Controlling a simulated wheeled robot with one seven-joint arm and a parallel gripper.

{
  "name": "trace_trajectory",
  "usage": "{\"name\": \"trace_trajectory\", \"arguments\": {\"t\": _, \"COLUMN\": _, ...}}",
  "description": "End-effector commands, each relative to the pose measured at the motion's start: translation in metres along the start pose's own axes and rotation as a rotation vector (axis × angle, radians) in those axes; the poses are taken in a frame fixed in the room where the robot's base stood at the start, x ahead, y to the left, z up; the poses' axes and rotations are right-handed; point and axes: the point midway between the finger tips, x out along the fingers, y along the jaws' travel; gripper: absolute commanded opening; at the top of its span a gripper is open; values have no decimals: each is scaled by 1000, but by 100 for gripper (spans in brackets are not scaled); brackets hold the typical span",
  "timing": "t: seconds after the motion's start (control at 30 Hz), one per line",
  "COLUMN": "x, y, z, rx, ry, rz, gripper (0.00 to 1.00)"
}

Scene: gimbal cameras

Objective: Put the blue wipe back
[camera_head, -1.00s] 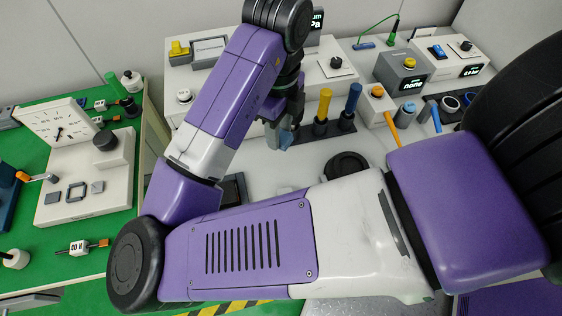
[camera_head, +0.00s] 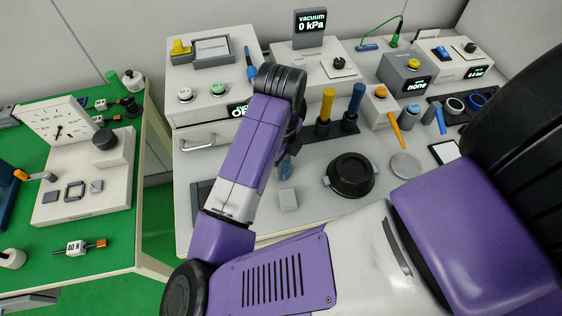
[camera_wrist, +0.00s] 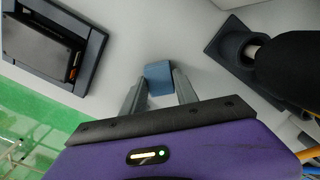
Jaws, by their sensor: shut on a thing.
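The blue wipe (camera_wrist: 159,77) is a small grey-blue piece between the two fingertips of my gripper (camera_wrist: 160,84) in the wrist view. My gripper is shut on it, over the pale bench. In the head view the blue wipe (camera_head: 285,170) shows only in part below my wrist, and my arm hides most of the gripper (camera_head: 289,160). I cannot tell how far it is above the bench.
A small white block (camera_head: 288,199) and a black round lid (camera_head: 351,176) lie on the bench. Left of my arm is a dark tray (camera_head: 201,196), partly hidden. Yellow (camera_head: 326,106) and blue (camera_head: 354,104) posts stand behind. White instruments line the back.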

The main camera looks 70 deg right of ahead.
Motion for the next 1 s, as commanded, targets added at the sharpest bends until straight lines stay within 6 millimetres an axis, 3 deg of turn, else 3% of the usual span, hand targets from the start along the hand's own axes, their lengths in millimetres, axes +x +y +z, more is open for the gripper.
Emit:
{"name": "trace_trajectory", "arguments": {"t": 0.27, "x": 4, "y": 0, "z": 0, "rx": 1, "ry": 0, "rz": 0, "gripper": 0}}
{"name": "trace_trajectory", "arguments": {"t": 0.3, "x": 3, "y": 0, "z": 0, "rx": 1, "ry": 0, "rz": -1, "gripper": 43}}
{"name": "trace_trajectory", "arguments": {"t": 0.4, "x": 2, "y": 0, "z": 0, "rx": 1, "ry": 0, "rz": -1, "gripper": 57}}
{"name": "trace_trajectory", "arguments": {"t": 0.77, "x": -1, "y": 0, "z": 0, "rx": 0, "ry": 0, "rz": -1, "gripper": 57}}
{"name": "trace_trajectory", "arguments": {"t": 0.87, "x": -10, "y": -1, "z": 0, "rx": 2, "ry": -1, "rz": -2, "gripper": 57}}
{"name": "trace_trajectory", "arguments": {"t": 1.0, "x": -36, "y": -1, "z": 1, "rx": 4, "ry": -4, "rz": -2, "gripper": 57}}
